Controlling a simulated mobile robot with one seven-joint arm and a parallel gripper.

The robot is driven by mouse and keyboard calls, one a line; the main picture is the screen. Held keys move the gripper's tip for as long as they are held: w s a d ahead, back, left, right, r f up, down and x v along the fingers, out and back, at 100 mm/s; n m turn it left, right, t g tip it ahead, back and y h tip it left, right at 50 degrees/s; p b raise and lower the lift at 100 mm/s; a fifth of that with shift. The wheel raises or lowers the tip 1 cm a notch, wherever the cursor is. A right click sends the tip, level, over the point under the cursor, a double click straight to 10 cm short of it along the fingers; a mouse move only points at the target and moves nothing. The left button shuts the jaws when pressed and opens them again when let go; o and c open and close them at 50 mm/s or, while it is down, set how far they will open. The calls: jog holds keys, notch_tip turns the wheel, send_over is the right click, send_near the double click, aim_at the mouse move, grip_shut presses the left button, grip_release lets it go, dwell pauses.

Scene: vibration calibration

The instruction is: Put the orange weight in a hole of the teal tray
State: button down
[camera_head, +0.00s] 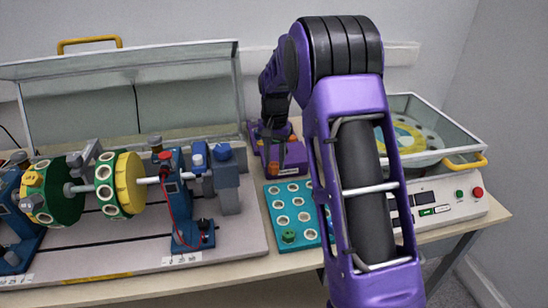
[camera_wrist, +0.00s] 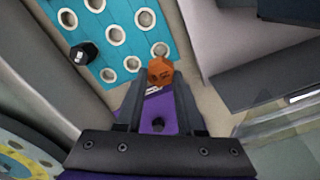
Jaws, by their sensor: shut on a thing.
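The orange weight (camera_wrist: 160,71) is between the tips of my gripper (camera_wrist: 158,80) in the wrist view, and the jaws are shut on it. The teal tray (camera_wrist: 118,9) is beyond and to the left of the fingertips in that view, with rows of pale-rimmed round holes. In the head view the tray (camera_head: 270,206) lies on the table, partly hidden by my purple arm. A dark weight (camera_wrist: 83,53) sits on the tray in the wrist view; in the head view a green weight (camera_head: 289,236) sits at its front.
A purple stand with a label (camera_head: 290,170) is behind the tray, near my gripper. It also shows between the fingers in the wrist view (camera_wrist: 155,108). A shaft rig with a clear raised cover (camera_head: 190,95) is at left. A glass-lidded machine with buttons (camera_head: 455,205) is at right.

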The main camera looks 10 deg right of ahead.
aim_at(275, 173)
jog(key=shift+f+b, duration=1.7)
jog(key=shift+f, duration=0.85)
jog(key=shift+f+b, duration=0.5)
jog(key=shift+f, duration=0.65)
jog(key=shift+c, duration=2.2)
grip_release()
notch_tip(275, 173, up, 17)
jog(key=p, duration=0.3)
jog(key=shift+r, duration=0.2)
jog(key=shift+a+r, duration=0.1)
